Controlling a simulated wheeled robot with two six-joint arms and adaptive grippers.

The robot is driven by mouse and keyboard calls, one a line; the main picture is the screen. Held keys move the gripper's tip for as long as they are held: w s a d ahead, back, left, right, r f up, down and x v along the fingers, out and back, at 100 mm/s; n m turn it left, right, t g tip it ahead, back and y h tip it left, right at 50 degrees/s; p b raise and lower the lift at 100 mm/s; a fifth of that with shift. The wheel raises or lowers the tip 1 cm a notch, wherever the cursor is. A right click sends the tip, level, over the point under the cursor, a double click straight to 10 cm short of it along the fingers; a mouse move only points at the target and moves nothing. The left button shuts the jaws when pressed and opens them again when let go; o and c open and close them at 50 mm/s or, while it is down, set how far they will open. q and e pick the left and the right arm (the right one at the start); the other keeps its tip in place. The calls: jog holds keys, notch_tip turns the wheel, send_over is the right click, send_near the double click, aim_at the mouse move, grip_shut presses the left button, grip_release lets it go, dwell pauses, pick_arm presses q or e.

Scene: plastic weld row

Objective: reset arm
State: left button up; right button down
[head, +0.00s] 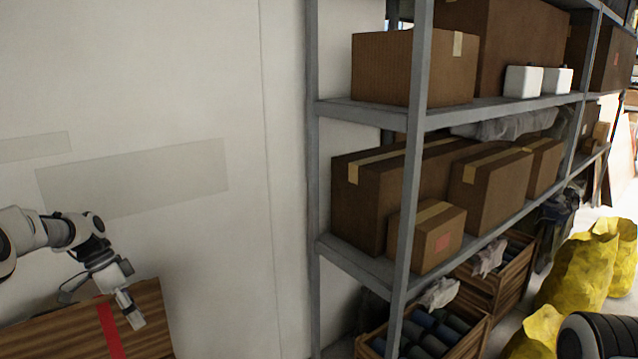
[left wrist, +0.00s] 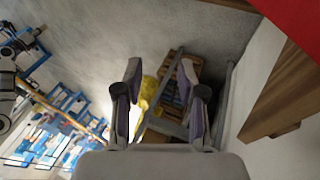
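My left arm comes in from the left in the head view. Its gripper (head: 134,311) points down in front of a wooden surface with a red stripe (head: 109,330). In the left wrist view the two fingers of the left gripper (left wrist: 163,95) stand apart with nothing between them, so it is open and empty. The wooden surface also shows in the left wrist view (left wrist: 290,90), at the right and apart from the fingers. My right gripper does not show; a dark rounded part at the lower right of the head view cannot be made out clearly.
A grey metal shelf (head: 408,180) with cardboard boxes (head: 433,236) stands at the middle and right. Wooden crates (head: 497,283) and yellow sacks (head: 578,270) are low at the right.

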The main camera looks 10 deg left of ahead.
pick_arm(q)
jog(key=s+d+f+m+g+y, duration=0.1)
jog(key=s+d+f+g, duration=0.45)
jog(key=d+f, duration=0.7)
jog(key=s+d+f+y, duration=0.1)
jog(key=s+d+f, duration=0.45)
jog(key=s, duration=0.25)
jog(key=s+d+f+y, duration=0.1)
jog(key=s+d+f, duration=0.3)
jog(key=s+f, duration=0.35)
jog(key=s+d+n+t+y, duration=0.1)
jog(key=s+d+n+t, duration=0.1)
jog(key=s+n, duration=0.35)
jog(key=s+d+n+t+y, duration=0.1)
jog(key=s+d+n+t, duration=0.1)
jog(key=s, duration=0.6)
jog(key=w, duration=0.1)
jog(key=w+n+t, duration=0.1)
jog(key=w, duration=0.1)
jog(key=w+f+n+t+p, duration=0.1)
jog(key=shift+w+a, duration=0.15)
